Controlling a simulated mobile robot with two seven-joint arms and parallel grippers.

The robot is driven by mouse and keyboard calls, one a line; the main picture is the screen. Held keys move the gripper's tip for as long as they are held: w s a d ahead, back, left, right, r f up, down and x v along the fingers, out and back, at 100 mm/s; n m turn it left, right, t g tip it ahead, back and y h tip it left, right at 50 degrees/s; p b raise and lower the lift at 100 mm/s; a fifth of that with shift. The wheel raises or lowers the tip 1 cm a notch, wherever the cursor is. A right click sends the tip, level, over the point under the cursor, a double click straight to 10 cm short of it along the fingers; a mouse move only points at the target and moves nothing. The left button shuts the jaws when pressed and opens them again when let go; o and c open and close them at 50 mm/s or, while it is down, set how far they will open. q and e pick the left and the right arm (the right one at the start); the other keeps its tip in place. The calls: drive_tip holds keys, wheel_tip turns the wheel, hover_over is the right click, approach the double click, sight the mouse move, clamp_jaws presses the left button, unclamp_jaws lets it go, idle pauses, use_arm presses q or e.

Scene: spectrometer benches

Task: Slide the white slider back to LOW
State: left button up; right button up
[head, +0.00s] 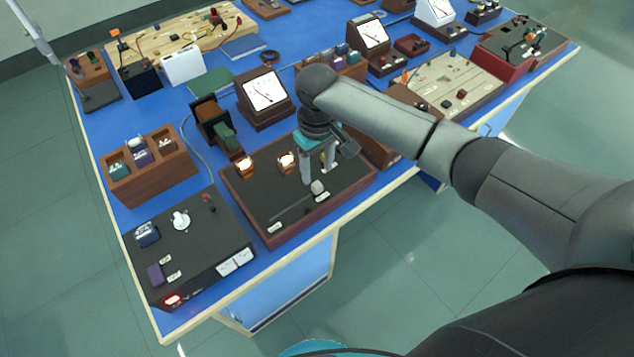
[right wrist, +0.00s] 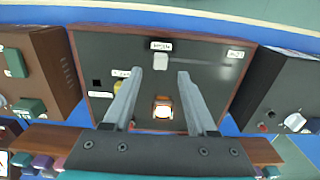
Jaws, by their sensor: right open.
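The white slider (head: 317,187) is a small pale knob at the right end of a slot in the dark, wood-framed lamp panel (head: 243,198). In the right wrist view the slider (right wrist: 156,62) shows beside a small label, just beyond the gap between the fingertips. Another label (right wrist: 236,54) marks the slot's other end, at the left in the head view; the lettering is too small to read surely. My right gripper (head: 318,174) is open and empty, pointing down close to the slider; I cannot tell whether it touches. My left gripper is not in view.
Two lit lamps (head: 245,165) (head: 286,160) stand at the panel's back. A black power unit (head: 195,245) is left of the panel, and a meter (head: 264,92) stands behind it. The panel surface along the slot's left part is clear. The table's front edge is close.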

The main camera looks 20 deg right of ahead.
sight(317, 185)
wheel_tip(317, 185, down, 6)
drive_tip(key=shift+r+b, duration=0.2)
drive_tip(key=shift+b, duration=0.35)
clamp_jaws()
idle(1.1)
